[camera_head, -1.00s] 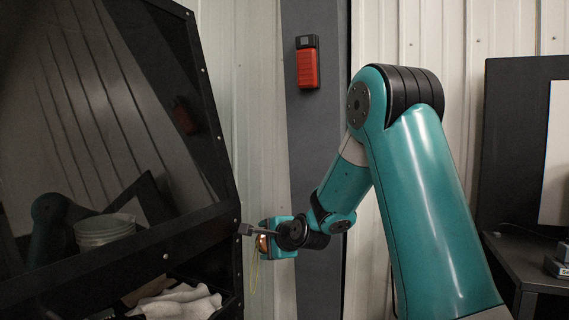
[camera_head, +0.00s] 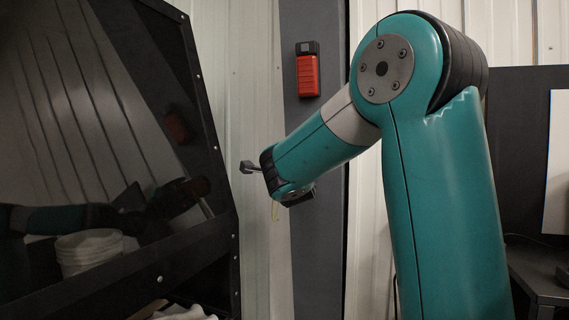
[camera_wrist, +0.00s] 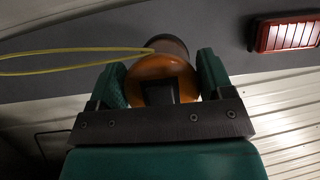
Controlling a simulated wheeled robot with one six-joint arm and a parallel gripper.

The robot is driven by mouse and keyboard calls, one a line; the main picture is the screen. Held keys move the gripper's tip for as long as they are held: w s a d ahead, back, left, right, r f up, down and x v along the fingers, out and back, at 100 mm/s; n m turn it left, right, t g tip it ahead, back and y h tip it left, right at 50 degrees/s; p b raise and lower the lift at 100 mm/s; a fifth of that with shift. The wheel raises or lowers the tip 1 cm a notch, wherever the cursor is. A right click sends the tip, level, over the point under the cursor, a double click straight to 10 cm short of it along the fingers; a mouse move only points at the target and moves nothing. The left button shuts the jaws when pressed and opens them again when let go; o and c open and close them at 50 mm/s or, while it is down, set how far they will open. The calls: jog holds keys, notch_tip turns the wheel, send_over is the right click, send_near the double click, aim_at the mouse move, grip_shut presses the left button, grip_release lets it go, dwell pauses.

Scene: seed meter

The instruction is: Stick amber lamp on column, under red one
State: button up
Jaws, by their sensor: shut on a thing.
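The column (camera_head: 318,240) is a dark grey upright against the pale corrugated wall. The red lamp (camera_head: 308,76), a ribbed red block with a black top, is fixed high on it. It also shows at the upper right of the wrist view (camera_wrist: 287,36). In the wrist view my gripper (camera_wrist: 162,68) is shut on the amber lamp (camera_wrist: 163,65), a rounded orange body with a darker brownish end. A yellow loop of cord (camera_wrist: 70,60) runs left from it.
A black-framed dark glossy panel (camera_head: 90,120) stands close on the left, its edge near my wrist. It reflects my arm and a pale bucket. A dark table (camera_head: 540,275) and a panel with a white sheet (camera_head: 558,160) are at the right.

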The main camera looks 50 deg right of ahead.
jog(key=d+p, duration=0.1)
jog(key=p, duration=0.1)
jog(key=w+d+r+p, duration=0.1)
jog(key=d+p, duration=0.1)
jog(key=w+d+p, duration=0.1)
jog(key=d+p, duration=0.1)
jog(key=shift+d+r, duration=0.1)
jog(key=shift+r, duration=0.05)
jog(key=shift+w+d+p, duration=0.2)
jog(key=shift+d+p, duration=0.5)
jog(key=shift+p, duration=0.1)
jog(key=shift+w+d, duration=0.1)
jog(key=shift+d, duration=0.05)
jog(key=o, duration=0.9)
jog(key=shift+s+a+f+b, duration=0.3)
jog(key=shift+a+f+b, duration=0.1)
jog(key=shift+b, duration=0.1)
jog(key=shift+w+a+b+v, duration=0.3)
jog(key=shift+b+v, duration=1.85)
jog(key=shift+v, duration=1.65)
jog(key=shift+w+a+b+v, duration=0.3)
jog(key=shift+b+v, duration=1.9)
jog(key=shift+v, duration=1.6)
jog(key=shift+w+a+b+v, duration=0.35)
jog(key=shift+b+v, duration=1.8)
jog(key=shift+v, duration=1.7)
jog(key=shift+d+r, duration=0.1)
